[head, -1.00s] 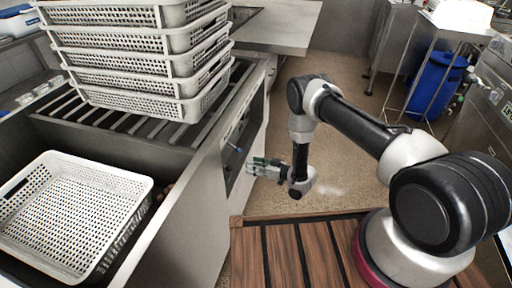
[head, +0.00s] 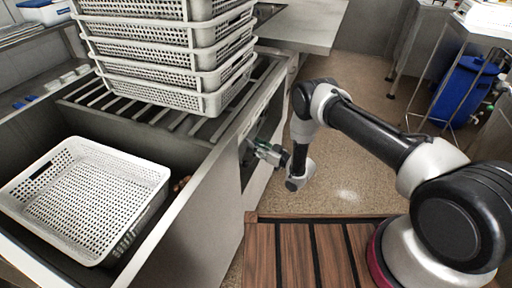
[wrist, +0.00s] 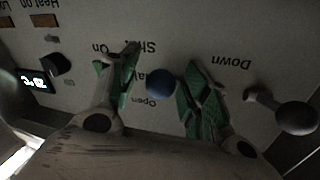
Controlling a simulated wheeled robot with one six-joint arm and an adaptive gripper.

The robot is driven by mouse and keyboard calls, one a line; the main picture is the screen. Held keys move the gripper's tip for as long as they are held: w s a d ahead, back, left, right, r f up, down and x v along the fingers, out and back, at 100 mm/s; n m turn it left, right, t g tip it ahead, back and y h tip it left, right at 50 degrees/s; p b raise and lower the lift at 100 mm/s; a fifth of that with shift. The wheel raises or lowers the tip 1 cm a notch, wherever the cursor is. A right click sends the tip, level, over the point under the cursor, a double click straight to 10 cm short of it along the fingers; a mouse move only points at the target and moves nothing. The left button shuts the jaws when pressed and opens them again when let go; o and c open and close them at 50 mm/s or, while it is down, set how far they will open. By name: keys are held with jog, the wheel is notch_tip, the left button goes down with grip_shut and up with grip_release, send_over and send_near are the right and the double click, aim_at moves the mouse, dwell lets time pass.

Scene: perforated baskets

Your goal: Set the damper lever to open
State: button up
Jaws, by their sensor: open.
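The lever with a round blue knob (wrist: 160,83) shows in the wrist view. The upside-down label "Shut" is above it and "Open" just below it. The lever's shaft is hidden behind the knob.
A second lever with a grey ball knob (wrist: 296,115) is right of my fingers, by "Down". A black dial (wrist: 61,65) and a lit display (wrist: 33,81) are to the left.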

jog(key=shift+c, duration=0.3)
grip_shut()
jog(key=r+h, duration=0.1)
jog(key=r+g+h, duration=0.1)
jog(key=h, duration=0.1)
jog(key=shift+d+r+n+g, duration=0.25)
jog(key=shift+d+n+g, duration=0.05)
jog(key=shift+d+n, duration=0.1)
jog(key=shift+r+n+g+h, duration=0.15)
jog(key=shift+r+g+h, duration=0.5)
jog(key=shift+h, duration=0.5)
jog(key=shift+r+n+g+h, duration=0.15)
jog(key=shift+r+g+h, duration=0.3)
jog(key=shift+r+h, duration=0.5)
jog(key=shift+f+h, duration=0.15)
jog(key=shift+h, duration=0.25)
jog(key=shift+o, duration=0.3)
grip_release()
